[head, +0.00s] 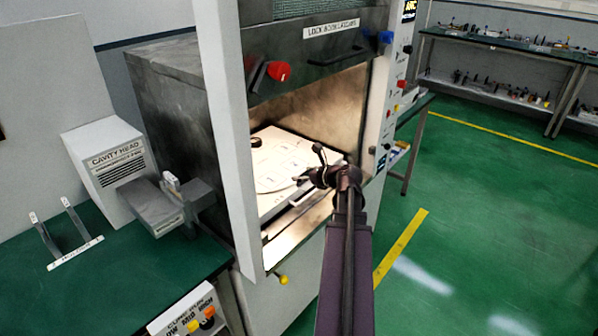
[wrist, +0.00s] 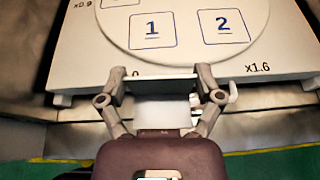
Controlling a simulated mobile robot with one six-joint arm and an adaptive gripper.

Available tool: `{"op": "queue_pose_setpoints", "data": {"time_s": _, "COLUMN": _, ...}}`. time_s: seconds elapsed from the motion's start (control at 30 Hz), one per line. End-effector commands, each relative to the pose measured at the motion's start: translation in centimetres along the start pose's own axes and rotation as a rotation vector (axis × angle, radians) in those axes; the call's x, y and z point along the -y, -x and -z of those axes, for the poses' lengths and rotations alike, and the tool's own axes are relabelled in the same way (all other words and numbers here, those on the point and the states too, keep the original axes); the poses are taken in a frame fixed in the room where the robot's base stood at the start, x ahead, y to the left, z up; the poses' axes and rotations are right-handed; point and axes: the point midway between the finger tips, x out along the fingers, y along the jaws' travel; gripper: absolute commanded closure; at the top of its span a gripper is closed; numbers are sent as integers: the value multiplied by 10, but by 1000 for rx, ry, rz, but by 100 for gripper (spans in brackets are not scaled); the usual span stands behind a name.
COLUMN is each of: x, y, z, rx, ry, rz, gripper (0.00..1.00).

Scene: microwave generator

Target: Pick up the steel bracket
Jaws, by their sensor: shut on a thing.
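My gripper (wrist: 162,77) is shut on the steel bracket (wrist: 160,86), which shows in the wrist view as a dark grey bar spanning the space between the two fingertips. A pale piece shows below the bar, and I cannot tell whether it belongs to the bracket. In the head view my gripper (head: 312,176) is at the front right of the open chamber, over the near edge of the white plate (head: 270,200). The bracket is too small to make out clearly there.
The plate bears a round disc with squares marked 1 (wrist: 152,30) and 2 (wrist: 223,26). A dark round piece (head: 256,141) lies on it farther back. The chamber's pale front post (head: 228,130) stands left of my arm. A green bench (head: 110,270) is at left.

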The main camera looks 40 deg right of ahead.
Motion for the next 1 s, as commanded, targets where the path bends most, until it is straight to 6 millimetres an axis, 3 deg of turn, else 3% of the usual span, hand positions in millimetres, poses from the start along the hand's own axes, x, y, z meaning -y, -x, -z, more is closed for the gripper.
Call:
{"op": "queue_pose_setpoints", "data": {"time_s": 0.67, "x": 0, "y": 2, "z": 0, "rx": 0, "ry": 0, "rz": 1, "gripper": 70}}
{"op": "queue_pose_setpoints", "data": {"time_s": 1.0, "x": 0, "y": 12, "z": -25, "rx": 0, "ry": 0, "rz": 1, "gripper": 70}}
